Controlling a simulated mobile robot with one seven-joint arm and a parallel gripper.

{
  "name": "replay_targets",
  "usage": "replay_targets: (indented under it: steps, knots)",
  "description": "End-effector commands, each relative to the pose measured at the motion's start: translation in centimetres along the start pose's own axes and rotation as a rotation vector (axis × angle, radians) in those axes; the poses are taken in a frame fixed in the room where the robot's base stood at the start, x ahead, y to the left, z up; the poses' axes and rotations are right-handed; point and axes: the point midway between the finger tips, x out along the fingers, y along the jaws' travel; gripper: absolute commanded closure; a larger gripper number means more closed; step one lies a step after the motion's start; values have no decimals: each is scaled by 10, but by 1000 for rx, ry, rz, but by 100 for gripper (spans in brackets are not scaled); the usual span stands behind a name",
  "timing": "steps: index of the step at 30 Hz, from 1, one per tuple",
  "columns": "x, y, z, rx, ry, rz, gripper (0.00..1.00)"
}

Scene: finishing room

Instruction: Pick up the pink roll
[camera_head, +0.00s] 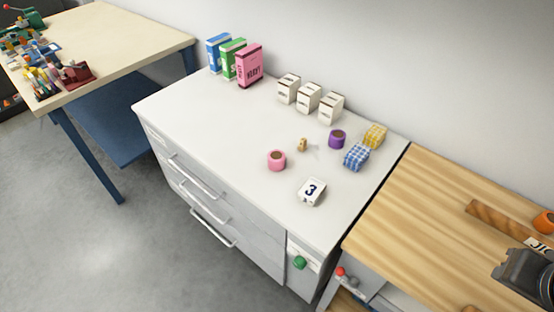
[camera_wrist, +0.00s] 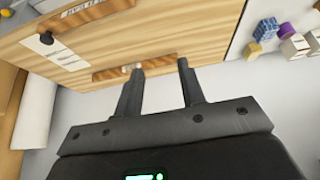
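The pink roll (camera_head: 276,160) stands upright on the white cabinet top, near its front edge, with a brown core showing. A purple roll (camera_head: 337,139) stands behind it to the right; it also shows in the wrist view (camera_wrist: 254,49). I cannot make out the pink roll in the wrist view. My gripper (camera_wrist: 160,68) is open, with nothing between its two dark fingers. It is over the edge of the wooden bench, apart from the rolls. A dark shape at the right of the head view may be part of my arm; I cannot tell.
Around the pink roll are a small tan piece (camera_head: 302,145), a white block marked 3 (camera_head: 312,191), and blue (camera_head: 356,157) and yellow (camera_head: 375,135) checked blocks. White boxes (camera_head: 308,98) and a pink box (camera_head: 250,66) stand behind. The cabinet top's left front (camera_head: 185,110) is clear.

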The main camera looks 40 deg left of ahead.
Motion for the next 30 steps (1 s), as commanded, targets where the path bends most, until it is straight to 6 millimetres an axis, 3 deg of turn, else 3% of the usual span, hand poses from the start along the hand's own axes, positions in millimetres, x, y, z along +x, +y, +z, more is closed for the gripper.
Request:
replay_targets:
  steps: [11, 27, 30]
  knots:
    - [0, 0, 0, 0, 0, 0, 64]
    - [0, 0, 0, 0, 0, 0, 21]
    - [0, 0, 0, 0, 0, 0, 21]
